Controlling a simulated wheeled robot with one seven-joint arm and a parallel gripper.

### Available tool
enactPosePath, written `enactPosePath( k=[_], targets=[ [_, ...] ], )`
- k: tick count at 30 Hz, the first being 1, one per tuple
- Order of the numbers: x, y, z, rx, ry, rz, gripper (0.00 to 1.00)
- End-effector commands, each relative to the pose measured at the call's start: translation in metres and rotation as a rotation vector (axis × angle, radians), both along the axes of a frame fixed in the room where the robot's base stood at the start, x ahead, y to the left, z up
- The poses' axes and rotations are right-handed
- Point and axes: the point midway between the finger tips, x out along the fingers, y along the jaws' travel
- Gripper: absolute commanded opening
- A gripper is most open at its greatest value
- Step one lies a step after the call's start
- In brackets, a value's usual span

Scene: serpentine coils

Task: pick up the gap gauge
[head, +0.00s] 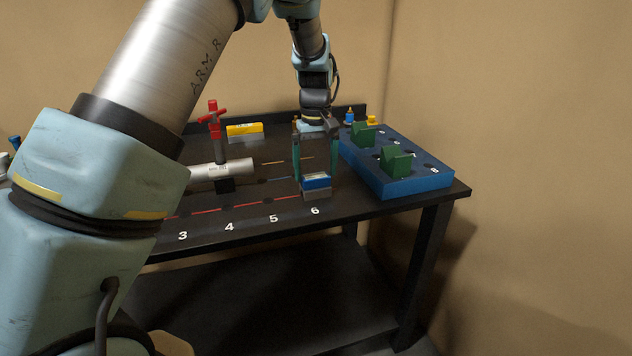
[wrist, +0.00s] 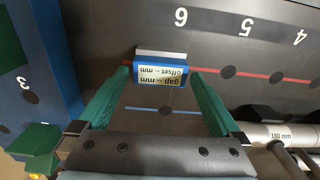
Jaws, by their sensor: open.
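The gap gauge (head: 317,183) is a small block with a blue body and a pale face, standing on the black table near the number 6. In the wrist view the gauge (wrist: 161,73) shows a label reading "gap -- mm, offset -- mm" and a grey plate along one side. My gripper (head: 315,179) is open, with its green fingers reaching down around the gauge. In the wrist view my gripper (wrist: 160,73) has one fingertip near each end of the gauge. I cannot tell whether either finger touches it.
A blue block (head: 415,183) with green pieces stands right of the gauge. The black table (head: 255,236) has a numbered front strip that is clear.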

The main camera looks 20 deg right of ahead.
Motion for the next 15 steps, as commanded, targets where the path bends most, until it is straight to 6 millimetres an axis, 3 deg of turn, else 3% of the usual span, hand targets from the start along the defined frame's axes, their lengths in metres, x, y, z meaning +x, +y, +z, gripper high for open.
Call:
enactPosePath(
  k=[6,14,15],
  targets=[
    [0.000,0.000,-0.024,0.001,0.001,0.000,1.00],
    [0.000,0.000,-0.027,-0.001,-0.001,0.000,1.00],
    [0.000,0.000,-0.027,-0.001,-0.001,0.000,0.95]
  ],
)
